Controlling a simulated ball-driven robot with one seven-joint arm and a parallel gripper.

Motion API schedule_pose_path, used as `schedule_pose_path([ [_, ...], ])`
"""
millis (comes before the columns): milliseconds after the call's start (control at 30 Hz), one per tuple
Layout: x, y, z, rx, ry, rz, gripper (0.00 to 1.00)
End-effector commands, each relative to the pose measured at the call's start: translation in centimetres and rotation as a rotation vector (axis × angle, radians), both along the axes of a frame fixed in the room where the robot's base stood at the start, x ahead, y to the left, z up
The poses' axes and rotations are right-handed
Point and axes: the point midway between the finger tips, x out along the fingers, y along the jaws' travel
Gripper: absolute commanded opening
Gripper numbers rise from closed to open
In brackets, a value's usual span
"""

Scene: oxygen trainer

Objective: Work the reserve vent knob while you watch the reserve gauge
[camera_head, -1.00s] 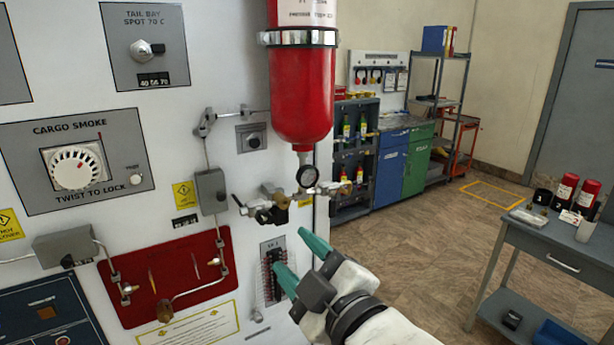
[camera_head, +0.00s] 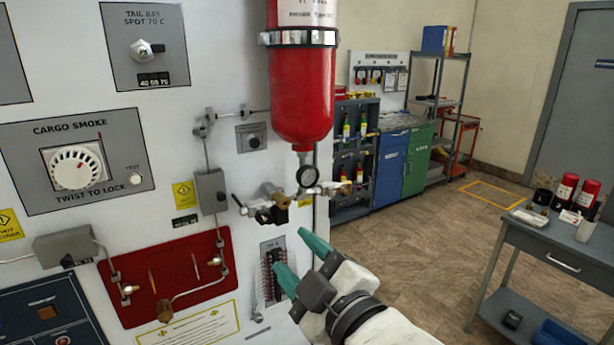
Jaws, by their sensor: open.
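My gripper (camera_head: 296,256) is open and empty, with green fingertips, in front of the panel's lower right. It is below a small round gauge (camera_head: 308,177) under a red bottle (camera_head: 301,95). Valve fittings (camera_head: 272,204) sit left of the gauge, above the fingertips and apart from them. I cannot tell whether this gauge is the reserve gauge, and its reading is too small to make out. No knob labelled reserve vent can be read. A white dial knob (camera_head: 76,167) on the left is marked CARGO SMOKE, TWIST TO LOCK.
A dark terminal strip (camera_head: 272,274) is on the panel behind my fingers. A red plate with pipes (camera_head: 166,277) is left of it. A grey table (camera_head: 556,246) with red cans stands at right. The floor between is clear.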

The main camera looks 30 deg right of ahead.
Motion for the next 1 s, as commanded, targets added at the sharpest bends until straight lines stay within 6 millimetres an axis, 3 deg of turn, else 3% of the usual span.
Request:
schedule_pose_path([
  [267,-0.02,0.04,0.04,0.037,0.000,0.001,0.53],
  [367,-0.07,0.15,0.14,0.157,0.000,0.003,0.53],
  [700,-0.34,0.28,0.45,0.828,0.002,0.002,0.53],
  [833,-0.39,0.24,0.49,0.982,0.002,0.001,0.53],
  [1000,-0.24,0.19,0.39,1.050,-0.002,0.000,0.53],
])
